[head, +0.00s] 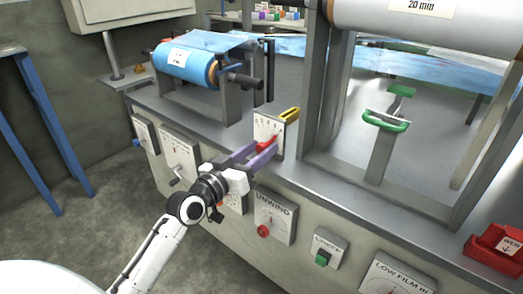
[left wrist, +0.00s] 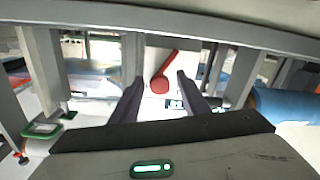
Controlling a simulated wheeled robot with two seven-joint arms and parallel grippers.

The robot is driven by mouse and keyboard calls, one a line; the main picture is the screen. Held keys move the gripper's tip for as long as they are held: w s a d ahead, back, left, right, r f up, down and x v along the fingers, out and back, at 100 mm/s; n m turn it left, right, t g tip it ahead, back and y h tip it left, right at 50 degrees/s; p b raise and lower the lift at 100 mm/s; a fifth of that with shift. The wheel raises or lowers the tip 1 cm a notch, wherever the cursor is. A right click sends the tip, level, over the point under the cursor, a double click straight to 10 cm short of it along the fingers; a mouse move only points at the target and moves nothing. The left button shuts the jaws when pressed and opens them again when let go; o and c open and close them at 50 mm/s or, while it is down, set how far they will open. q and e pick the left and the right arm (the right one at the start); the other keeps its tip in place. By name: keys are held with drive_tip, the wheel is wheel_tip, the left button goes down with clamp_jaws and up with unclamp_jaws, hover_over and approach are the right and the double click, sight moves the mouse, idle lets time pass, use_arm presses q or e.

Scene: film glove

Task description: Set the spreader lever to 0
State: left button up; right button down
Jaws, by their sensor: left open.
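The spreader lever (head: 266,144) is red and sits on a white scale plate (head: 268,127) that stands upright on the machine's front ledge. The marks on the plate are too small to read. My left gripper (head: 258,156) is open, its purple-grey fingers reaching to the plate around the lever's height. In the left wrist view the red lever (left wrist: 162,78) shows between the two dark fingers of my left gripper (left wrist: 160,88), its arm slanting up and right from its round end. I cannot tell whether a finger touches it. My right gripper is out of view.
A blue film roll (head: 187,64) stands to the left and a green-handled post (head: 385,122) to the right. An UNWIND panel (head: 273,215) with a red knob is below. A red box (head: 497,250) lies at far right.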

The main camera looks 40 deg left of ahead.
use_arm(q)
drive_tip(key=shift+w, duration=0.5)
drive_tip(key=c, duration=1.1)
drive_tip(key=shift+o, duration=0.2)
